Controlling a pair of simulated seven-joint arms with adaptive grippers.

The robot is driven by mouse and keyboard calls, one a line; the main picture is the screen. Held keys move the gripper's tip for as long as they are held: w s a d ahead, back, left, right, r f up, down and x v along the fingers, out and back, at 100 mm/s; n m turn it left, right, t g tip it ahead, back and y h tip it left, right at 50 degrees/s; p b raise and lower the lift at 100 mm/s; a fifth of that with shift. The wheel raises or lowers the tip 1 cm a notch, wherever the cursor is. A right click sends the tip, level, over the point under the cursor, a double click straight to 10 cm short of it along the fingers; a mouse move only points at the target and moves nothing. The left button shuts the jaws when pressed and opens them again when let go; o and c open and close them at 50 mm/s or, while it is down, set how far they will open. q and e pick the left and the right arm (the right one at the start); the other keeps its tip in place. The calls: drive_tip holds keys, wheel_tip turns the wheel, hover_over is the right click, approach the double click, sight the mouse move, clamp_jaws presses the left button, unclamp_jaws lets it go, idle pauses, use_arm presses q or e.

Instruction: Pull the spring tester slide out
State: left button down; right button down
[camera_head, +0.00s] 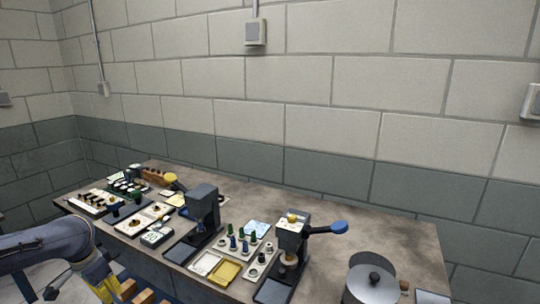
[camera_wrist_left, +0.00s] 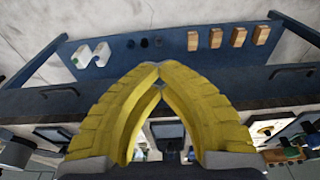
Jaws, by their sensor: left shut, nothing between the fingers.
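Two dark bench presses stand on the bench, one with a blue knob (camera_head: 293,232) and one with a yellow knob (camera_head: 203,203). I cannot tell for sure which thing is the spring tester slide. A dark blue tray-like panel (camera_wrist_left: 172,53) spans the left wrist view, with a black handle (camera_wrist_left: 57,90) at left and another handle (camera_wrist_left: 291,71) at right. My left gripper (camera_head: 103,283) is low at the bench's front left; its yellow fingertips (camera_wrist_left: 157,68) meet in the left wrist view, empty. My right gripper is not in view.
Wooden blocks (camera_wrist_left: 238,37) and white blocks (camera_wrist_left: 102,53) sit on the blue panel. A block wall (camera_head: 300,120) closes the back.

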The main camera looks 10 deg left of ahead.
use_arm(q)
drive_tip(key=shift+s, duration=0.4)
drive_tip(key=shift+s+a, duration=0.3)
drive_tip(key=shift+s, duration=0.6)
drive_tip(key=shift+s+a, duration=0.25)
drive_tip(key=shift+s, duration=0.65)
drive_tip(key=shift+s, duration=0.15)
drive_tip(key=shift+s+a, duration=0.25)
drive_tip(key=shift+s, duration=0.65)
drive_tip(key=shift+s+a, duration=0.2)
drive_tip(key=shift+s, duration=0.7)
drive_tip(key=c, duration=0.6)
unclamp_jaws()
wheel_tip(320, 180, up, 7)
